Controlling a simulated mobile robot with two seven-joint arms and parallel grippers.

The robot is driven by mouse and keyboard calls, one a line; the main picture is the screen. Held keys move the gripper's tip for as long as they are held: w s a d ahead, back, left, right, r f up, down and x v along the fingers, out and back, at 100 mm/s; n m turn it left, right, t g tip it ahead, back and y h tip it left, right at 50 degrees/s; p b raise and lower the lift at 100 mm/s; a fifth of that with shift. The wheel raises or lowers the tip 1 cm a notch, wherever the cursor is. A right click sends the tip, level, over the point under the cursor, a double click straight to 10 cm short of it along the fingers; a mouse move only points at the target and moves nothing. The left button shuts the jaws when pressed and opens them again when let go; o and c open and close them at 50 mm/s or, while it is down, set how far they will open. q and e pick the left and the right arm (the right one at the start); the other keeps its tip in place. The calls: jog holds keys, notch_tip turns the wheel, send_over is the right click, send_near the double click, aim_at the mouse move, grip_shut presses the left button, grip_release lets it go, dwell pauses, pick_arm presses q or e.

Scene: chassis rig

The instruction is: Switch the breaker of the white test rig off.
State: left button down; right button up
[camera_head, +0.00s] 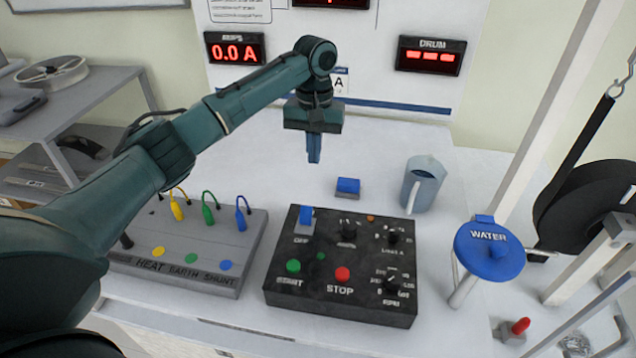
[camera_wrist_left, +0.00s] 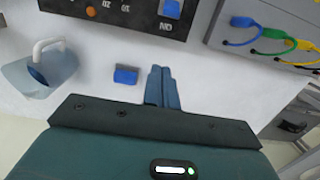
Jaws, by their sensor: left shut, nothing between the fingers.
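The white rig (camera_head: 255,140) carries a black control box (camera_head: 330,268) at its front. A blue switch lever (camera_head: 306,215) stands at the box's far left corner, with OFF printed on the near side. In the left wrist view the same lever (camera_wrist_left: 172,9) is cut by the top edge, with ON printed beside it. My left gripper (camera_head: 314,158) is shut and empty, pointing down above the white surface behind the box, apart from the lever. Its closed fingers (camera_wrist_left: 162,88) show in the left wrist view. My right gripper is not in view.
A small blue block on a grey base (camera_head: 347,187) and a grey-blue jug (camera_head: 422,185) stand behind the box. A grey terminal box (camera_head: 190,255) with coloured cables lies left, under my left arm. The AMPS display (camera_head: 235,49) reads 0.0 A.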

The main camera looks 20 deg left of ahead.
aim_at(306, 215)
pick_arm(q)
jog(key=s+f, duration=0.1)
jog(key=f, duration=0.2)
jog(key=s+f, duration=0.1)
jog(key=f, duration=0.1)
jog(key=s+f+p, duration=0.1)
jog(key=f, duration=0.2)
jog(key=shift+s+d+f, duration=0.3)
jog(key=shift+s+d, duration=0.05)
jog(key=shift+d, duration=0.05)
jog(key=shift+s+d+r, duration=0.15)
jog(key=shift+s, duration=0.4)
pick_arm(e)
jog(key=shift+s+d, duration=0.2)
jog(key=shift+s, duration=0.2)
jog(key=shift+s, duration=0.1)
